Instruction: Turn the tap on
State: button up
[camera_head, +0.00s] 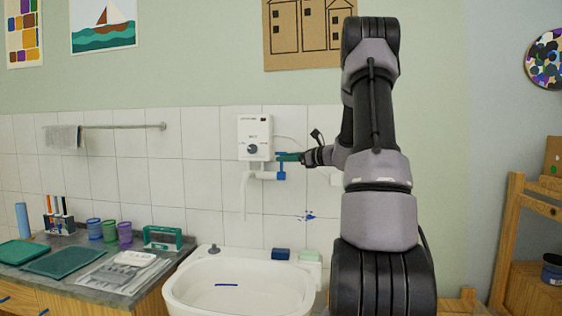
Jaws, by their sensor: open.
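A white water heater box (254,137) with a dark dial hangs on the tiled wall. Below it a white spout (245,192) bends down over the sink. The tap's blue handle (281,166) sits at the right end of the pipe under the box. My gripper (290,157) reaches in from the right at the handle, with its green fingers beside or around the handle's upper part. It is open. I cannot tell whether the fingers touch the handle. My arm hides the wall to the right.
A white sink (240,285) stands below, with a blue block (281,254) and a pale green block (309,256) on its back rim. The counter (65,250) at left holds trays, cups and brushes. A towel rail (120,127) is on the wall. A wooden rack (507,240) stands at right.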

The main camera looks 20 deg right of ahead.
jog(key=w+d+f+m+t+h, duration=0.2)
jog(key=d+f+m, duration=0.1)
jog(key=d, duration=0.4)
send_over(282, 172)
jog(key=shift+w+r+m, duration=0.25)
jog(key=shift+w+m, duration=0.05)
jog(key=shift+w, duration=0.05)
grip_shut()
dwell(1.0)
